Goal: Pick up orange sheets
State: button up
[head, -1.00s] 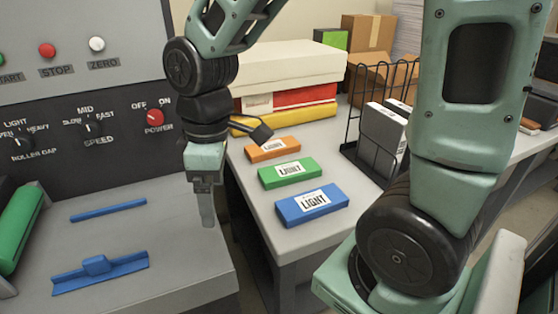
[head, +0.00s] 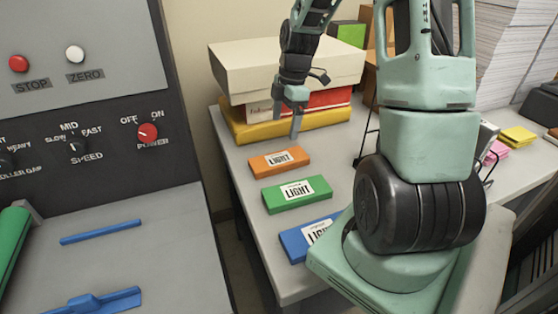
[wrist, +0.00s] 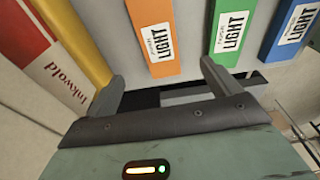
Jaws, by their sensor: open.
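The orange pack of sheets (head: 262,166), with a white LIGHT label, lies flat on the grey table (head: 235,150), at the back of a row of three packs. It also shows in the wrist view (wrist: 145,12), ahead of the fingers. My gripper (head: 296,130) points down just behind and right of the orange pack, in front of the stacked boxes. In the wrist view my gripper (wrist: 162,72) is open and empty, with the near end of the orange pack just beyond the gap between its fingertips. The height gap to the pack is hard to judge.
A green pack (head: 270,197) and a blue pack (head: 292,243) lie nearer on the same table. A yellow box (head: 245,128), a red-and-white box (head: 325,100) and a cream box (head: 240,65) are stacked behind. The laminator (head: 150,260) stands to the left.

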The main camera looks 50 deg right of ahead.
send_over(279, 158)
jog(key=f, duration=0.6)
jog(key=shift+s+d+f+p, duration=0.25)
jog(key=shift+s+p, duration=0.05)
jog(key=shift+p, duration=0.05)
jog(key=shift+w+a+f+p, duration=0.1)
jog(key=shift+f+p, duration=0.3)
jog(key=shift+f, duration=0.95)
jog(key=shift+w+a+f+p, duration=0.1)
jog(key=shift+f+p, duration=0.3)
jog(key=shift+f, duration=0.9)
jog(key=c, duration=1.2)
